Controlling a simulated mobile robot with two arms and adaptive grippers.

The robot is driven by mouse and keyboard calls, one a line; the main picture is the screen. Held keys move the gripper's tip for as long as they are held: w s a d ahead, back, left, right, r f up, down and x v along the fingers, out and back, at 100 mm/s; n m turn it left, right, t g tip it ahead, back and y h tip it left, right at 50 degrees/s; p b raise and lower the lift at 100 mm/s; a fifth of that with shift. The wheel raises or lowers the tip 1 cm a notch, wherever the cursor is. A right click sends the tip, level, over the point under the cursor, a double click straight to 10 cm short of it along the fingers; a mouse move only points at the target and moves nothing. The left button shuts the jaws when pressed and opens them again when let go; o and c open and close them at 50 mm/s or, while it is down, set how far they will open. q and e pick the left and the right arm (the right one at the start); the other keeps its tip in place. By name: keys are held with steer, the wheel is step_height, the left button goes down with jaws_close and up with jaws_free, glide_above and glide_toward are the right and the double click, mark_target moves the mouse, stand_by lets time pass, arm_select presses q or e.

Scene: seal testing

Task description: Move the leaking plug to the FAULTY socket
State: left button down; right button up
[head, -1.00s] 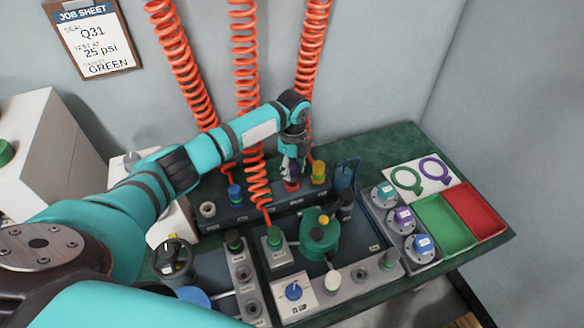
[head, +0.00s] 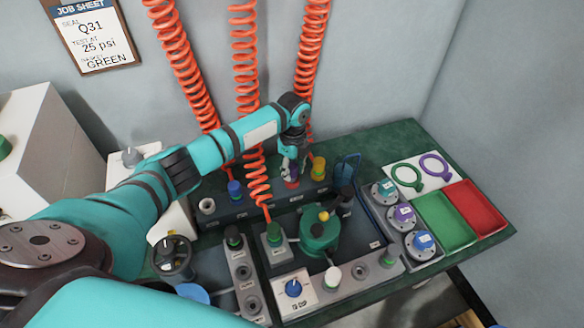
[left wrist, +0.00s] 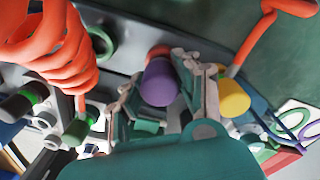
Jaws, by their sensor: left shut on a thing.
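My left gripper (head: 290,172) is shut on a purple plug (left wrist: 159,83) at the back rail (head: 262,203). In the left wrist view the fingers (left wrist: 163,98) stand on either side of this plug, with a reddish part behind it. Whether the plug is still seated cannot be told. A yellow plug (head: 318,168) stands just right of the gripper, and it also shows in the left wrist view (left wrist: 234,98). A blue plug (head: 234,190) stands further left on the rail. An empty grey socket (head: 207,206) is at its left end. Socket labels are too small to read. My right gripper is out of view.
Orange coiled hoses (head: 244,60) hang over the rail. A green round vessel (head: 319,231) stands in front of it. At right are capped dials (head: 404,215), a green tray (head: 468,241), a red tray (head: 500,229) and two rings on a white sheet (head: 417,188).

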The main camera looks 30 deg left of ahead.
arm_select(q)
steer(key=shift+f, duration=0.45)
steer(key=c, duration=0.8)
jaws_free()
steer(key=shift+c, duration=0.2)
steer(key=shift+r, duration=0.1)
step_height(320, 180, up, 12)
steer(key=shift+w+f, duration=0.1)
steer(key=shift+w, duration=0.05)
